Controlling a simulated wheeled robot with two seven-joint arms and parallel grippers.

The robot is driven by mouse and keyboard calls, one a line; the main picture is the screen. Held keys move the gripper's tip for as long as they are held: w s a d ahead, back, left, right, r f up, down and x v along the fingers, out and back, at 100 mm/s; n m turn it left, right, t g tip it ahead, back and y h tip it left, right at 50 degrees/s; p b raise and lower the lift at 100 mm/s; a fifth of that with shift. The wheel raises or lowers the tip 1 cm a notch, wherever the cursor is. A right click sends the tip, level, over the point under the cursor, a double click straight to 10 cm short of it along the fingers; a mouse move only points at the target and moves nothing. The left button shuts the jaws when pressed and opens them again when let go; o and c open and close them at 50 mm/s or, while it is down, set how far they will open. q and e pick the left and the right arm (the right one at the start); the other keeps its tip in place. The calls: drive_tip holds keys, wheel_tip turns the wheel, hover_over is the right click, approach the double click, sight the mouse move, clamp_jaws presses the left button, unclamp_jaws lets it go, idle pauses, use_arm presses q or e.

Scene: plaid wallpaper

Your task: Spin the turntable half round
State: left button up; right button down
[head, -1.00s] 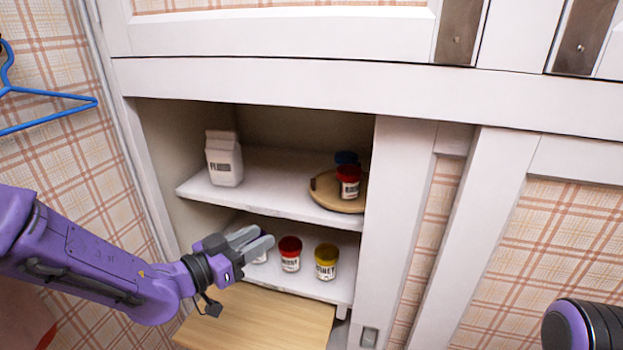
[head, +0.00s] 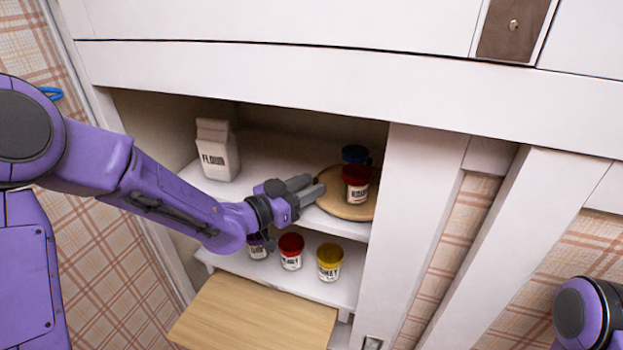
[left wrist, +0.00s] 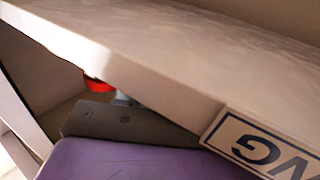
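The turntable (head: 342,207) is a round wooden disc at the right end of the upper shelf, partly hidden by the cabinet's right side. A red-lidded jar (head: 357,184) stands on it, with a blue-lidded jar (head: 354,154) behind. My left gripper (head: 317,183) is at the turntable's left rim, its two fingers a little apart and pointing right with nothing seen between them. Whether they touch the rim cannot be told. The left wrist view shows a shelf edge (left wrist: 130,75) close up, not the turntable. My right gripper is out of view.
A flour carton (head: 217,150) stands at the upper shelf's left. The lower shelf holds a red-lidded jar (head: 291,252), a yellow-lidded jar (head: 329,262) and a partly hidden jar (head: 257,249). A wooden board (head: 255,320) juts out below. A white post (head: 385,230) bounds the right.

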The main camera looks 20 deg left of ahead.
use_arm(q)
drive_tip(key=shift+w+d, duration=0.3)
drive_tip(key=shift+w, duration=0.15)
drive_tip(key=shift+s+r, duration=0.1)
clamp_jaws()
drive_tip(key=shift+d, duration=0.1)
